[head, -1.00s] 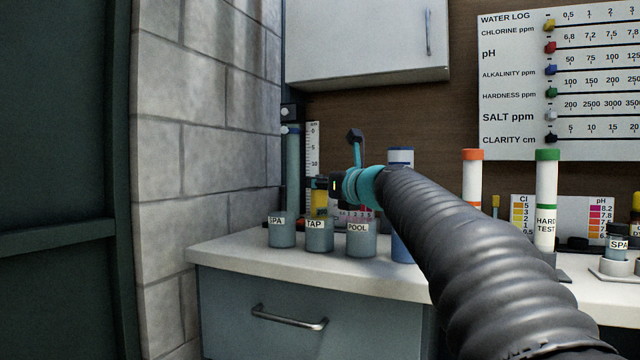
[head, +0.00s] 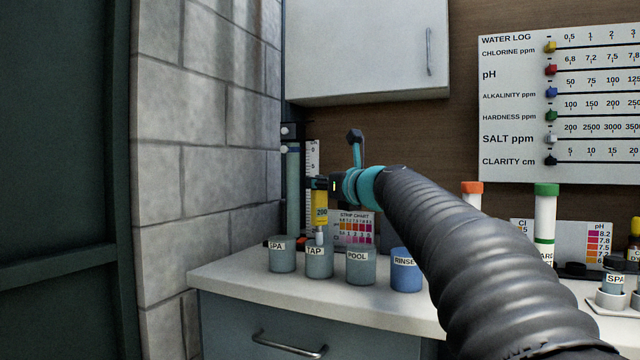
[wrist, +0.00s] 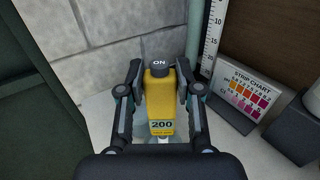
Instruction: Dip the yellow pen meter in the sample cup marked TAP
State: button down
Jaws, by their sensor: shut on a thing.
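The yellow pen meter (head: 320,209) hangs upright, with a dark top and a display reading 200. My gripper (head: 321,184) is shut on its upper part. In the wrist view, the fingers of my gripper (wrist: 160,90) flank the yellow pen meter (wrist: 160,105), whose cap reads ON. The TAP cup (head: 319,265) is grey-blue and stands directly below the meter. The meter's pale lower end shows above the cup and meets its rim in the picture. I cannot tell how far the tip reaches inside.
The SPA cup (head: 282,260) stands left of TAP, the POOL cup (head: 361,272) right, and the blue RINSE cup (head: 406,278) farther right. A strip chart (head: 357,226) stands behind them. A stone wall (head: 210,130) bounds the left. Bare counter (head: 240,280) lies in front.

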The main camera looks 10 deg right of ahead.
jog(key=shift+r+p, duration=0.75)
jog(key=shift+r, duration=1.4)
